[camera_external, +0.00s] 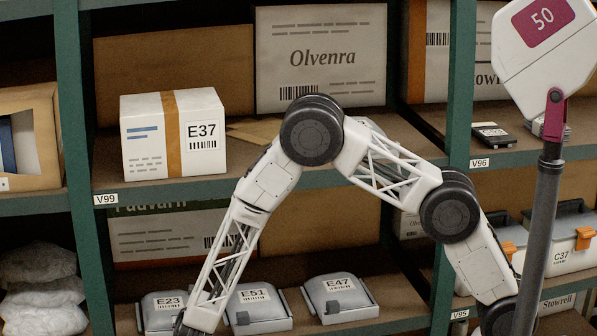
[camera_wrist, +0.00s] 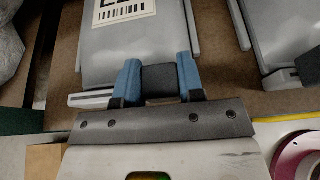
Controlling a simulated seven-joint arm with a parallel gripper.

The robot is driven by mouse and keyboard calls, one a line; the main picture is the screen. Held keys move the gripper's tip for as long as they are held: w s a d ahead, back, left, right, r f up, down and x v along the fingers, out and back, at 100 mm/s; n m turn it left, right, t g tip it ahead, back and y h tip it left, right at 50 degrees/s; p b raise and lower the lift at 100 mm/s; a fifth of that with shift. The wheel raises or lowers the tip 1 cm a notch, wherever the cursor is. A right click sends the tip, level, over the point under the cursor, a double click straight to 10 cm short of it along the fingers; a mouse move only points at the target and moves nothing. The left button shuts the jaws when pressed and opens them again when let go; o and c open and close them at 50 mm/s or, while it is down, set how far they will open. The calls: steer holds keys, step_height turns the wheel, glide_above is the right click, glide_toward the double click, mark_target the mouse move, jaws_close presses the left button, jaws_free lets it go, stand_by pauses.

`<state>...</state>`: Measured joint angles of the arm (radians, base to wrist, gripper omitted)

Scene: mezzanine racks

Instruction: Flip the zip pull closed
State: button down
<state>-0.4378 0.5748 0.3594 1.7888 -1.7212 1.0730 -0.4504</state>
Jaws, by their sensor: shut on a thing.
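In the wrist view, my gripper (camera_wrist: 158,80) has its two blue fingertips shut on a dark grey block (camera_wrist: 158,84), which looks like the zip pull. The block lies at the front edge of a grey case (camera_wrist: 135,45) with a partly cropped white label. A pale strip (camera_wrist: 92,99) runs along that edge to the left of the fingers. In the external view the case appears to be the one marked E23 (camera_external: 158,314), at the lower left, partly behind my arm. My fingers are not clear there. I cannot tell how far the pull is turned.
Case E51 (camera_external: 259,308) stands close right of E23, with E47 (camera_external: 339,298) beyond it. White plastic bags (camera_external: 42,283) lie left, past a green upright (camera_external: 85,200). The box E37 (camera_external: 172,134) stands on the shelf above. A pink-and-white ring (camera_wrist: 298,158) shows at lower right.

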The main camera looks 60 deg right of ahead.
steer(key=shift+s+d, duration=0.3)
steer(key=shift+s, duration=0.05)
steer(key=c, duration=0.7)
jaws_free()
steer(key=shift+s+a, duration=0.1)
steer(key=shift+v, duration=3.75)
steer(key=shift+r, duration=0.1)
steer(key=shift+r, duration=0.1)
